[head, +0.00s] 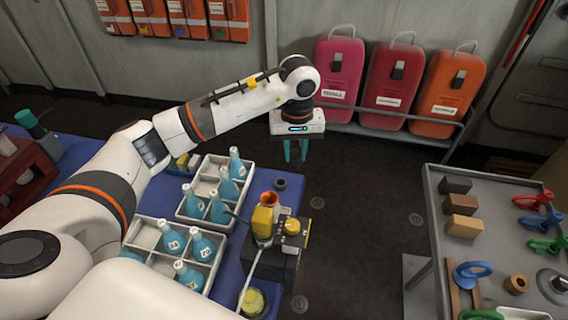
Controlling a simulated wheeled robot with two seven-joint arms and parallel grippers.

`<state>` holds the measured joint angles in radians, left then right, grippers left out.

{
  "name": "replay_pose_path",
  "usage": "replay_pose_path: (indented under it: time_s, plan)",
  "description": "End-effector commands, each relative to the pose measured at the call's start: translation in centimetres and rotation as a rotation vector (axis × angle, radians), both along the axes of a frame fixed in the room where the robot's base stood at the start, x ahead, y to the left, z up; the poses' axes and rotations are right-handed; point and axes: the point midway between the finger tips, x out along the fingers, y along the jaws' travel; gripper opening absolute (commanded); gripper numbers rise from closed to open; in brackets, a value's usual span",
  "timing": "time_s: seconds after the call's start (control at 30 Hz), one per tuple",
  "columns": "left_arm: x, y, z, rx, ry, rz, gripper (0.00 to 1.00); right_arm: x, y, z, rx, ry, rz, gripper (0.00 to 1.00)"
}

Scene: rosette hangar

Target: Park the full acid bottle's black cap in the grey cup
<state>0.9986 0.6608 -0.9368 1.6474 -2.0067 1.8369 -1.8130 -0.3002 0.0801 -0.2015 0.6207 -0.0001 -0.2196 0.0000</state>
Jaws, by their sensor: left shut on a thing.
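My left gripper (297,150) hangs with its teal fingers pointing down, beyond the far right corner of the blue-topped table. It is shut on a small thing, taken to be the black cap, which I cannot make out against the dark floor. Blue bottles with white labels stand in a far white crate (184,214) and a near white crate (131,238). I cannot tell which one is the full acid bottle. A small dark grey round thing (280,184), perhaps the grey cup, stands on the table right of the far crate. My right gripper is not in view.
A yellow and black device (270,262) with an orange cup (269,199) stands at the table's right side. A yellow-topped thing (252,302) is nearer. A grey bench (445,215) with blocks and coloured tools stands right, across open floor. Pink and orange cases (390,85) line the wall.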

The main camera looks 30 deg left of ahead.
Motion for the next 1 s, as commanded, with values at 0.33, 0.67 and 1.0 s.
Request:
replay_pose_path:
  time_s: [0.33,0.67,1.0]
  plan:
    - [7.5,5.5,-9.2,0.0,0.007,0.515,0.05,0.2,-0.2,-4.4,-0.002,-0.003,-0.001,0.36]
    - [8.2,8.0,-14.8,0.001,-0.001,0.75,0.05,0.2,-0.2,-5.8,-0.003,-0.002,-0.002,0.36]
    - [8.2,8.1,-16.1,0.001,-0.001,0.758,0.05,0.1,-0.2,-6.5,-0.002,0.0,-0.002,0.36]
